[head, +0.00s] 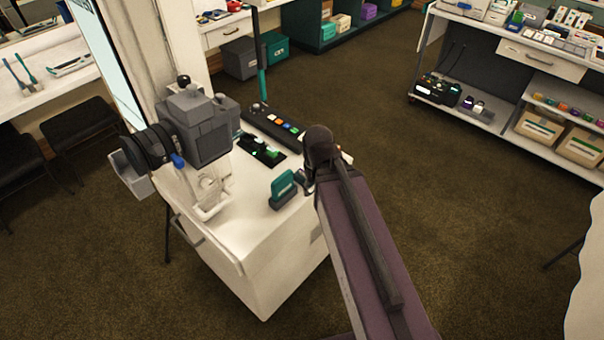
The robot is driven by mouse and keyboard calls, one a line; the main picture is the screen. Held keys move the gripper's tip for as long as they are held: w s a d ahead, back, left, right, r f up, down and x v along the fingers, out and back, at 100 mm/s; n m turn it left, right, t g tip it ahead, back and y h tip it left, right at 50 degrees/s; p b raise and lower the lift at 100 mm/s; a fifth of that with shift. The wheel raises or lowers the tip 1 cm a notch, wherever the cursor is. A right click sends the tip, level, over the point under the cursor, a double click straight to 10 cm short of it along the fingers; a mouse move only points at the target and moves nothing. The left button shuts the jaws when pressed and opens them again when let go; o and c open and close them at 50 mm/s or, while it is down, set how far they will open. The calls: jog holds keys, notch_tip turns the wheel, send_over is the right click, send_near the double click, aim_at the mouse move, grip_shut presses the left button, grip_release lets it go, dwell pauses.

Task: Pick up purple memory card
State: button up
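I cannot make out a purple memory card for certain in the head view. Several small coloured items lie on the right-hand cart, too small to identify. My own purple-grey arm link runs up from the bottom edge to a dark rounded joint near the right side of the white cabinet. My gripper's fingers cannot be made out, and the arm hides part of the cabinet top.
The white cabinet (262,253) carries a grey camera (205,128), a black button panel (273,126), a green-and-black item (262,150) and a teal block (284,189). A shelved cart (508,62) stands at upper right. Brown carpet (455,220) between is clear.

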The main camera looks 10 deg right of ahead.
jog(key=shift+d, duration=0.1)
jog(key=w+r+n+p, duration=0.4)
jog(key=w+n, duration=0.3)
jog(key=w, duration=0.9)
jog(key=shift+w+d+r, duration=0.15)
jog(key=shift+w+d, duration=0.1)
notch_tip(320, 180, down, 9)
jog(key=b, duration=0.8)
jog(key=shift+r, duration=0.2)
jog(key=shift+s+f+b, duration=0.2)
jog(key=shift+f+b, duration=2.4)
jog(key=shift+b, duration=0.15)
